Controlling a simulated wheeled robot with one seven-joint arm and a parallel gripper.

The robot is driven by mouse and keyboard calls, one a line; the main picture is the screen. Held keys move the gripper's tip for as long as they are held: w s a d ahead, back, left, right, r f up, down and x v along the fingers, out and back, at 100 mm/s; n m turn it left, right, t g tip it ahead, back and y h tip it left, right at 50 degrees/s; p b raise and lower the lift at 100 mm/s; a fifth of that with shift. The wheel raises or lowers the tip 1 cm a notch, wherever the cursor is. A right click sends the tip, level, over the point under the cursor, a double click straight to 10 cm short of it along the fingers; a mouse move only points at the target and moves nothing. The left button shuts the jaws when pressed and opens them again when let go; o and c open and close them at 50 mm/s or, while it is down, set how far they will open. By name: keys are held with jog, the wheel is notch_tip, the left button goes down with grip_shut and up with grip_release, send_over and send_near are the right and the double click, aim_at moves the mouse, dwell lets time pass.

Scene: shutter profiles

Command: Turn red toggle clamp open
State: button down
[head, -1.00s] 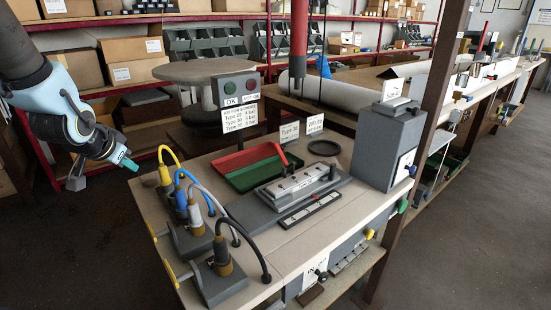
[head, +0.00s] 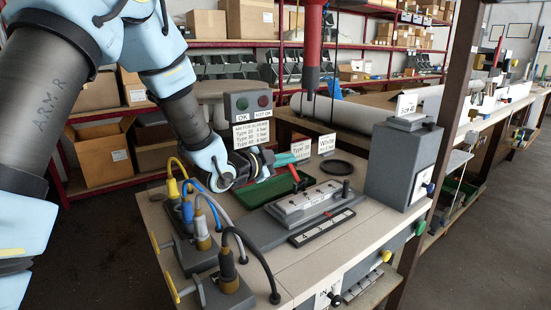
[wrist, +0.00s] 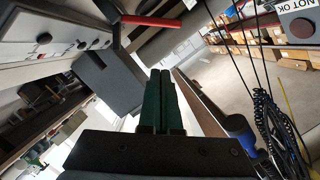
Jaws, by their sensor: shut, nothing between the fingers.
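The red toggle clamp's handle (head: 295,173) stands up at a tilt at the back left end of the grey fixture (head: 305,203) on the bench. In the wrist view the red handle (wrist: 152,21) lies across the top, beyond the fingertips. My gripper (head: 290,158) is just behind and left of the handle, with its teal fingers pointing right. In the wrist view the fingers (wrist: 164,75) are together with nothing between them. They look apart from the handle, though the exact gap is hard to tell.
Hoses with yellow, blue and grey connectors (head: 187,212) stand on the left. The OK/NOT OK sign post (head: 249,104) stands close behind my wrist. A green tray (head: 228,201) is below it. A grey box (head: 398,160) stands right of the fixture. A black ring (head: 336,168) lies behind.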

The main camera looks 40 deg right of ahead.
aim_at(288, 165)
jog(key=w+d+f+p, duration=0.1)
jog(key=w+d+f, duration=0.2)
jog(key=shift+f+p, duration=0.25)
jog(key=shift+p, duration=0.1)
jog(key=w+n, duration=0.1)
jog(key=f+n, duration=0.1)
jog(key=shift+w+n+g+b, duration=0.3)
jog(key=shift+w+b, duration=0.1)
jog(key=shift+w+f+y+b, duration=0.3)
jog(key=shift+f+b, duration=0.05)
jog(key=shift+b, duration=0.35)
